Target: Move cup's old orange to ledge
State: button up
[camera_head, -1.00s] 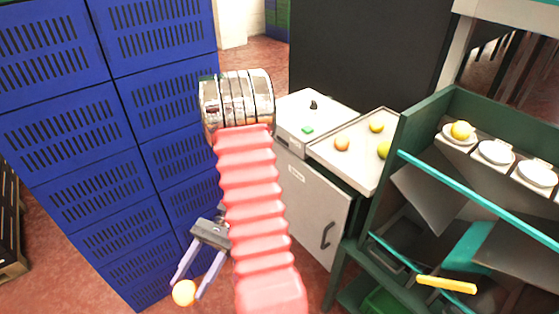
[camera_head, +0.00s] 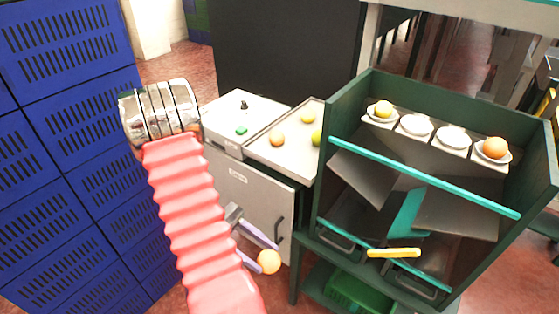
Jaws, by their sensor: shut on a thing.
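My gripper (camera_head: 262,252) is low in front of the pale cabinet, with its jaws shut on an orange (camera_head: 269,262) at the fingertips. The orange is held in the air, left of the green sorting stand. On the stand is a row of several white cups. I cannot tell which surface is the ledge.
A pale tray (camera_head: 280,162) on the cabinet carries several fruits, and a white scale (camera_head: 222,124) is beside it. A teal bar (camera_head: 420,177) crosses the stand's front; a yellow handle (camera_head: 394,253) is lower. Blue crates (camera_head: 70,130) stack on the left.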

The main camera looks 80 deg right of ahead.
jog(key=s+d+r+n+h, duration=0.2)
jog(key=d+r+n+h, duration=0.2)
jog(key=d+h, duration=0.3)
jog(key=s+d+r+n+h, duration=0.3)
jog(key=d+r+n+h, duration=0.2)
jog(key=d, duration=0.4)
jog(key=w+d+r+n+t+h, duration=0.8)
jog(key=d+r, duration=0.2)
jog(key=d, duration=0.2)
jog(key=shift+d+r+t, duration=0.15)
jog(key=shift+d+t, duration=0.05)
jog(key=shift+t, duration=0.1)
jog(key=shift+f, duration=2.95)
jog(key=shift+f, duration=2.1)
